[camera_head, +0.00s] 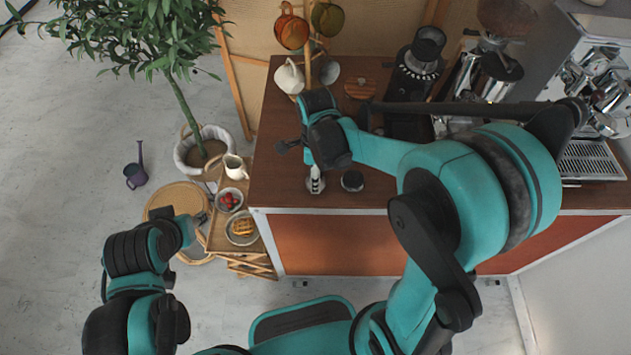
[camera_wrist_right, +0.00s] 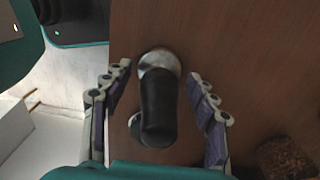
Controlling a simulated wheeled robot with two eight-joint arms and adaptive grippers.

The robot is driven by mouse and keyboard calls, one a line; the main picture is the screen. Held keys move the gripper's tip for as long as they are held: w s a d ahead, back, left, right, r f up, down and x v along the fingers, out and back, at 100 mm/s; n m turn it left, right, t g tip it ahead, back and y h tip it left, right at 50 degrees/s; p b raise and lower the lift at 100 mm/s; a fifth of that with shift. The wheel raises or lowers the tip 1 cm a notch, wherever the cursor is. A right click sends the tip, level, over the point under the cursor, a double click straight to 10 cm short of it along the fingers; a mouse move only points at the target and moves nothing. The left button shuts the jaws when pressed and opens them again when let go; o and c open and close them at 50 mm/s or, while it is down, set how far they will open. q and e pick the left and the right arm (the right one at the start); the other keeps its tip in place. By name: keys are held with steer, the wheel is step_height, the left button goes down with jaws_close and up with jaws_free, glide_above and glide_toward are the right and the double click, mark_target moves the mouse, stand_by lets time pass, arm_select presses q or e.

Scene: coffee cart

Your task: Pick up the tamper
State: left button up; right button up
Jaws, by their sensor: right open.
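The tamper (camera_wrist_right: 158,110), with a black handle and a round silver end, shows in the right wrist view over the brown countertop. My right gripper (camera_wrist_right: 160,100) is open, with one finger on each side of the handle and a visible gap on both sides. In the head view my right gripper (camera_head: 315,178) is over the left front part of the counter, and it and the arm largely hide the tamper. My left gripper (camera_head: 198,222) is away from the counter at lower left, and its fingers are too small to read.
A small dark round item (camera_head: 352,180) stands just right of my right gripper. The counter (camera_head: 275,170) also holds a white jug (camera_head: 289,77), a grinder (camera_head: 417,65) and an espresso machine (camera_head: 590,90). A wooden side stand with bowls (camera_head: 241,228) is at left.

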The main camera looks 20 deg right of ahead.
jaws_close()
